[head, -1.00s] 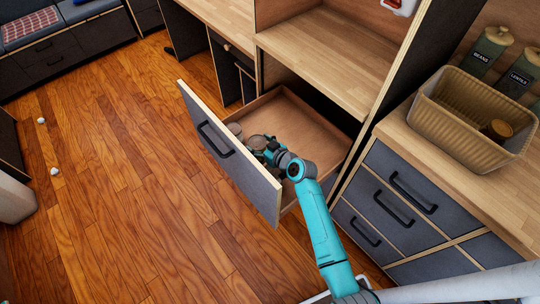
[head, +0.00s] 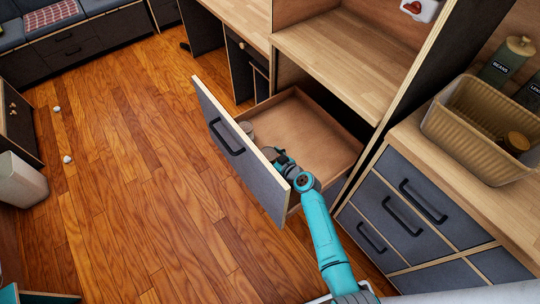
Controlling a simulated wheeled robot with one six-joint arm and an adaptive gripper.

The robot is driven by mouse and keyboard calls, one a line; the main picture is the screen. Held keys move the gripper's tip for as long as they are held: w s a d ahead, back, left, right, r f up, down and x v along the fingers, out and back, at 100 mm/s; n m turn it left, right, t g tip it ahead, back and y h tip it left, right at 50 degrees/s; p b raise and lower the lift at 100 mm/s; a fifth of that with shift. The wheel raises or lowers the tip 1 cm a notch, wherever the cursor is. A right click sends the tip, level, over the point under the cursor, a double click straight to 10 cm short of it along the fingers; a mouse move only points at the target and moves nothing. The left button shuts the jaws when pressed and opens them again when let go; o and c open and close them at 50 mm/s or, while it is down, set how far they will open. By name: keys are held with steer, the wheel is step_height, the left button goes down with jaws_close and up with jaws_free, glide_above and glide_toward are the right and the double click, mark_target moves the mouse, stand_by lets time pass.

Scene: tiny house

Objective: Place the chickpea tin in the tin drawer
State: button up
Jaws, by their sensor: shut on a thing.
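The tin drawer (head: 310,128) is pulled open below the wooden shelf, with its dark front panel (head: 238,150) facing left. A tin (head: 246,129) stands inside, close behind the front panel. My gripper (head: 272,155) is inside the drawer near the front panel, below the rim. It is shut on the chickpea tin (head: 267,152), which is mostly hidden by the gripper and the panel. I cannot read its label or tell whether it touches the drawer floor.
The back and right of the drawer floor are empty. A tan basket (head: 470,140) with a jar stands on the right counter above closed drawers (head: 405,215). Dark canisters (head: 503,63) stand behind it. Open wooden floor lies to the left.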

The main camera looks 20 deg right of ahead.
steer(key=o, duration=1.8)
steer(key=v, duration=1.2)
steer(key=shift+r, duration=0.15)
